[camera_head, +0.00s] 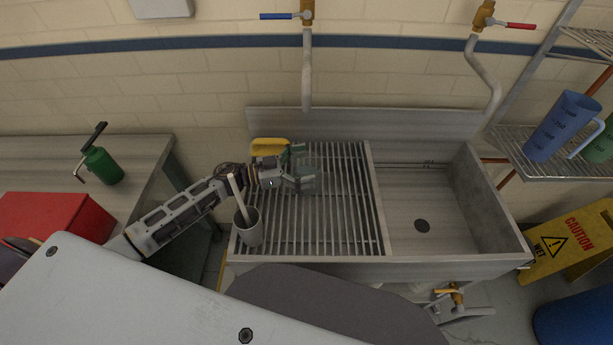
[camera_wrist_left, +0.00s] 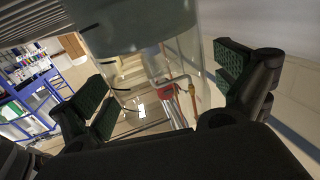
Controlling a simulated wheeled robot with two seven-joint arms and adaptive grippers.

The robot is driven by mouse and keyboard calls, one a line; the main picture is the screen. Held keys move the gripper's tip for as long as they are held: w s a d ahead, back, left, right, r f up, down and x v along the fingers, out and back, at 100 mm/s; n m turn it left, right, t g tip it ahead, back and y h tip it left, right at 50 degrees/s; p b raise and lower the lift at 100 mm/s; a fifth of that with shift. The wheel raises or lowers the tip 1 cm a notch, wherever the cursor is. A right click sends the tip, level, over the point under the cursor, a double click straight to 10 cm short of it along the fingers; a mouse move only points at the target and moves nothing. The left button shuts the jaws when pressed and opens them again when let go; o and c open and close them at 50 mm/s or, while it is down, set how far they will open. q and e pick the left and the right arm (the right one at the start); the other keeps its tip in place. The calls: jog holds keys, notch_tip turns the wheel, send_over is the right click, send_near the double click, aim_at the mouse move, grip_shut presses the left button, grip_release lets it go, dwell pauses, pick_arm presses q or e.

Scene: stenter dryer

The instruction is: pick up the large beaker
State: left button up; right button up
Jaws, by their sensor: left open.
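The large beaker (camera_head: 309,160) appears to be the clear glass vessel on the slatted drain rack of the sink, faint against the slats. In the left wrist view its clear glass (camera_wrist_left: 150,75) fills the space between the fingers. My left gripper (camera_head: 302,169) reaches in from the left with its green-padded fingers apart. In the left wrist view the open fingers (camera_wrist_left: 165,85) lie on both sides of the glass; whether a pad touches it I cannot tell. My right gripper is not in view.
A grey cup (camera_head: 249,229) with a pale stick stands at the rack's front left, close to my left arm. A yellow object (camera_head: 269,147) lies behind the gripper. The sink basin (camera_head: 440,190) at right is empty. A blue jug (camera_head: 563,125) stands on the right shelf.

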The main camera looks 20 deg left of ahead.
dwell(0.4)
pick_arm(q)
jog(key=c, duration=2)
jog(key=shift+o, duration=0.2)
jog(key=shift+r, duration=0.1)
notch_tip(320, 180, up, 10)
jog(key=shift+p, duration=0.3)
